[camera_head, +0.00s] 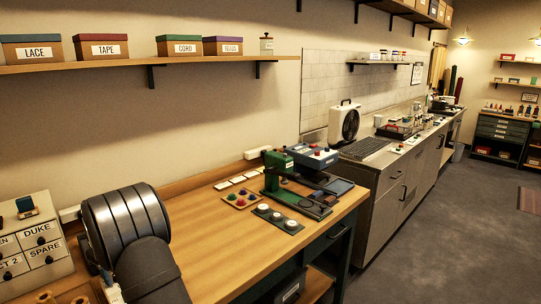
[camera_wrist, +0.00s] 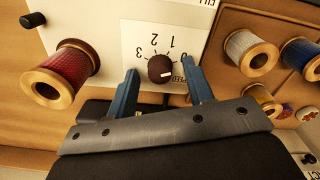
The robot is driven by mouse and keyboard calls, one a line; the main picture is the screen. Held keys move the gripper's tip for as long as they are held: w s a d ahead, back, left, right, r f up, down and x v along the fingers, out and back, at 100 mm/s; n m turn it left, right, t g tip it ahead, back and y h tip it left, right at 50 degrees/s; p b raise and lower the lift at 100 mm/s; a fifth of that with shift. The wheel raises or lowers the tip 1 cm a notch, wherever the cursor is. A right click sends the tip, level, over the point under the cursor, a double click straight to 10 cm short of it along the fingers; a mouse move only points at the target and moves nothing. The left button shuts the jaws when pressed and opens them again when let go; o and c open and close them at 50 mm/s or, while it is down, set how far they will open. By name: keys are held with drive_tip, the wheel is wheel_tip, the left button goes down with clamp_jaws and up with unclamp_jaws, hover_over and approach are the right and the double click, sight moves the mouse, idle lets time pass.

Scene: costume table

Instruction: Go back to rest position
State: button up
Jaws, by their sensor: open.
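My gripper (camera_wrist: 160,74) is open in the wrist view. Its two blue fingers stand on either side of a dark round knob (camera_wrist: 160,69) with a pale pointer mark. The fingers look apart from the knob's rim, though I cannot tell the exact depth. The knob sits on a white panel (camera_wrist: 140,30) marked with numbers and SPEED. The jaws hold nothing that I can see. In the head view my arm reaches down at the lower left and the gripper's fingers are hidden.
A red spool (camera_wrist: 66,72) stands left of the gripper, a white spool (camera_wrist: 248,50) and a blue spool (camera_wrist: 300,58) right. In the head view, a labelled drawer box (camera_head: 35,238) stands left of my arm; the wooden bench (camera_head: 205,235) has bare room to its right.

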drive_tip(key=n, duration=0.3)
drive_tip(key=shift+n, duration=0.4)
drive_tip(key=n, duration=0.4)
idle(0.5)
drive_tip(key=m, duration=0.8)
drive_tip(key=shift+m, duration=0.9)
drive_tip(key=shift+n, duration=0.3)
